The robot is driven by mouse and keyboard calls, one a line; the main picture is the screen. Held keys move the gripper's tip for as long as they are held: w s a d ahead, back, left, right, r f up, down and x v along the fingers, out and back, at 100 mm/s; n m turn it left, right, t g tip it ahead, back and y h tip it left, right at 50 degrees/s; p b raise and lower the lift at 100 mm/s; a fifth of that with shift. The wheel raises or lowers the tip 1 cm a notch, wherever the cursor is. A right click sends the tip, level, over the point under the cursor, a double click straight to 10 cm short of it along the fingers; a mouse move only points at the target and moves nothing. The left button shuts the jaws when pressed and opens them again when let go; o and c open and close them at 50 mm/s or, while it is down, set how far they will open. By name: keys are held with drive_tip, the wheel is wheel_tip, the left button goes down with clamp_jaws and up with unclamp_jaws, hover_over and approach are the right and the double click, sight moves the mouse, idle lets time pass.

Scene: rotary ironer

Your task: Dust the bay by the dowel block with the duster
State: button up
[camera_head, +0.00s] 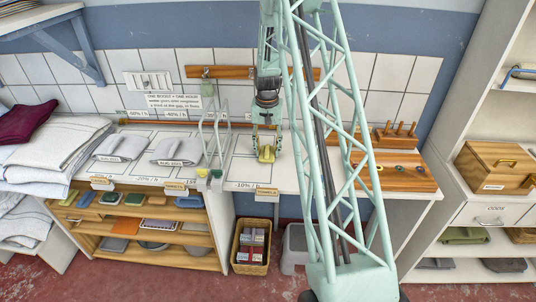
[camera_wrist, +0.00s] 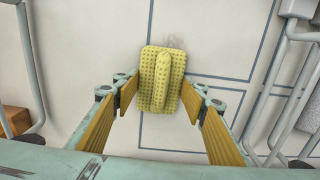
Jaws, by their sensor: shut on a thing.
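The yellow dotted duster (camera_wrist: 147,90), a flat pad with a raised ridge, sits between the yellow-padded fingers of my gripper (camera_wrist: 160,94). My gripper is shut on it. In the head view my gripper (camera_head: 266,140) points down with the duster (camera_head: 266,154) low over the white counter (camera_head: 250,172); I cannot tell whether it touches. A faint grey smudge (camera_wrist: 176,42) shows just beyond the duster. The dowel block (camera_head: 396,134), wooden with several upright pegs, stands at the counter's right. My lattice arm hides the counter between it and my gripper.
A wire frame (camera_head: 215,138) stands left of my gripper, near folded grey cloths (camera_head: 178,151). Dark lines divide the counter into bays. A wooden board (camera_head: 397,171) lies before the dowel block. A wooden rail (camera_head: 225,72) runs along the tiled wall.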

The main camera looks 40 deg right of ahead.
sight(268, 144)
drive_tip(key=shift+w+d, duration=1.5)
drive_tip(key=shift+d, duration=0.05)
drive_tip(key=shift+s+a+f, duration=0.1)
drive_tip(key=shift+f, duration=0.05)
drive_tip(key=shift+s+a, duration=0.35)
drive_tip(key=shift+s+a+b, duration=1.4)
drive_tip(key=shift+s+a, duration=2.2)
drive_tip(key=shift+a, duration=0.2)
wheel_tip(268, 144, up, 4)
drive_tip(key=shift+f+p, duration=0.15)
drive_tip(key=shift+p, duration=0.5)
drive_tip(key=shift+w+r+p, duration=0.1)
drive_tip(key=shift+r+p, duration=0.2)
drive_tip(key=shift+r, duration=0.35)
wheel_tip(268, 144, up, 4)
drive_tip(key=shift+f+p, duration=0.25)
drive_tip(key=shift+p, duration=0.5)
